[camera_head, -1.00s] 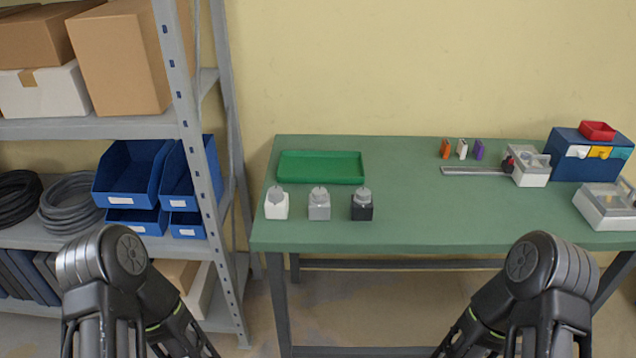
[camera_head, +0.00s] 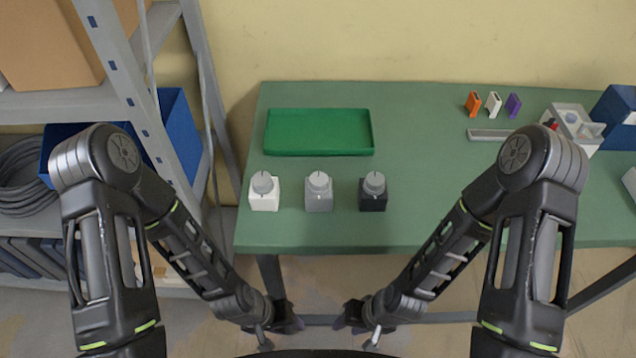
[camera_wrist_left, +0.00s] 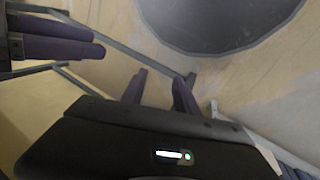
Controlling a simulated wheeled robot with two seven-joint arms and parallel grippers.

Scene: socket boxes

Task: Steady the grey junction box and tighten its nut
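The grey junction box (camera_head: 319,201) stands upright near the front edge of the green table, between a white box and a black box. Its round grey nut (camera_head: 318,180) sits on top, with a small upright ridge. My left gripper (camera_head: 298,326) is below and in front of the table edge, away from the boxes. In the left wrist view its two purple fingers (camera_wrist_left: 158,92) are apart with nothing between them. My right gripper (camera_head: 340,325) hangs low opposite it, empty. Its two separate fingers also show in the left wrist view (camera_wrist_left: 100,43).
A white box (camera_head: 264,200) and a black box (camera_head: 373,201) flank the grey one. A green tray (camera_head: 319,149) lies behind them. Orange, white and purple pieces (camera_head: 493,104) stand at the back right. A metal shelf post (camera_head: 140,100) rises at the left.

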